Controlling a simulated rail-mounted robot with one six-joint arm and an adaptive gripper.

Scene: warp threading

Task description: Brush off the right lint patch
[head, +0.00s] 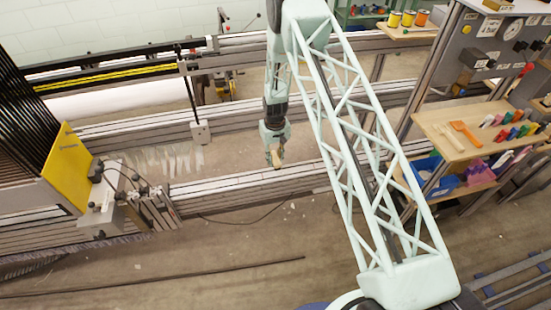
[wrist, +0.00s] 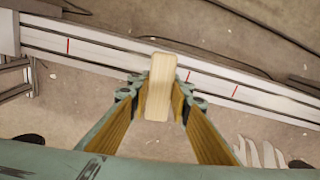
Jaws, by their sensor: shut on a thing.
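My gripper (head: 275,157) hangs over the long grey rail, near the middle of the head view. Its two yellow-lined fingers (wrist: 160,95) are shut on a pale wooden block (wrist: 160,87), which may be a brush handle. No bristles show from this side. The block is held upright between the fingertips, and the rail passes behind it in the wrist view. I cannot make out the right lint patch for certain. Pale strips (wrist: 262,153) show at the lower right of the wrist view, and a pale fringe (head: 170,161) shows left of my gripper in the head view.
The grey rail (wrist: 240,93) with thin red marks crosses the wrist view. A yellow plate (head: 66,166) and grey fixture stand at the left. A wooden shelf (head: 444,117) with an orange tool and several coloured pieces stands at the right. Dark cables lie on the floor.

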